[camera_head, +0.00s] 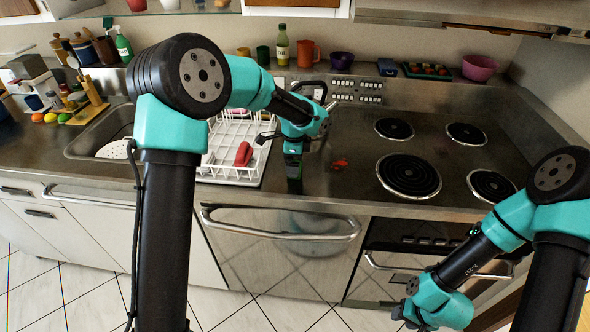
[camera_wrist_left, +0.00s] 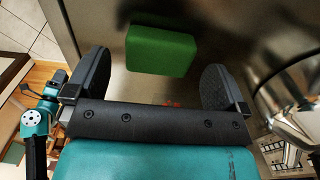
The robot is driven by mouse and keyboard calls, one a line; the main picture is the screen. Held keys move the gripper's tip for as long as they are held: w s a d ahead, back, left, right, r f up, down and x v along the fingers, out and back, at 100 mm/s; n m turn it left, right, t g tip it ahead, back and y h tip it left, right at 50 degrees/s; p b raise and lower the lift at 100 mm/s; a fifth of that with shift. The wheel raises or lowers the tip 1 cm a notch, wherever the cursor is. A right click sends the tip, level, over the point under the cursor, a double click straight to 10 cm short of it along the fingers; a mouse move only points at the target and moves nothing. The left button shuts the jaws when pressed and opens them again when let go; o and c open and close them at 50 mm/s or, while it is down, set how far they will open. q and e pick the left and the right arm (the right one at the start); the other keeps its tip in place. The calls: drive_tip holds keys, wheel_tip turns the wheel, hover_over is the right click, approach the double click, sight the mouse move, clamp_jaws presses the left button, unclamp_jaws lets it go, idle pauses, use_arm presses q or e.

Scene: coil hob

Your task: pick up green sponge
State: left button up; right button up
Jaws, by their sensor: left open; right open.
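The green sponge (camera_wrist_left: 162,51) is a plain block on the counter in the left wrist view. It lies between and a little beyond the two black fingers of my left gripper (camera_wrist_left: 155,80), which is open with nothing held. Gaps show on both sides of the sponge. In the head view my left arm reaches over the counter beside the dish rack, and I cannot clearly make out the sponge there. My right gripper (camera_head: 402,312) is low at the lower right, in front of the oven, away from the sponge. Its fingers are mostly hidden.
A white dish rack (camera_head: 221,174) with a red item (camera_head: 243,154) stands left of my left gripper. The coil hob (camera_head: 408,175) is to the right. Cups, a green bottle (camera_head: 283,45) and a pink bowl (camera_head: 479,67) line the back. The sink (camera_head: 100,135) is at left.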

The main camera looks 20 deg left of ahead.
use_arm(q)
drive_tip(key=shift+d+f, duration=0.1)
drive_tip(key=shift+f, duration=1.4)
drive_tip(key=shift+c, duration=0.2)
drive_tip(key=c, duration=0.9)
drive_tip(key=shift+r, duration=0.15)
drive_tip(key=shift+c, duration=0.2)
wheel_tip(320, 180, up, 2)
drive_tip(key=shift+r, duration=0.1)
drive_tip(key=shift+s+r, duration=0.25)
drive_tip(key=shift+r, duration=0.35)
drive_tip(key=s+d+r, duration=0.1)
drive_tip(key=s+d, duration=0.3)
drive_tip(key=s, duration=1.1)
drive_tip(key=shift+d+r, duration=0.2)
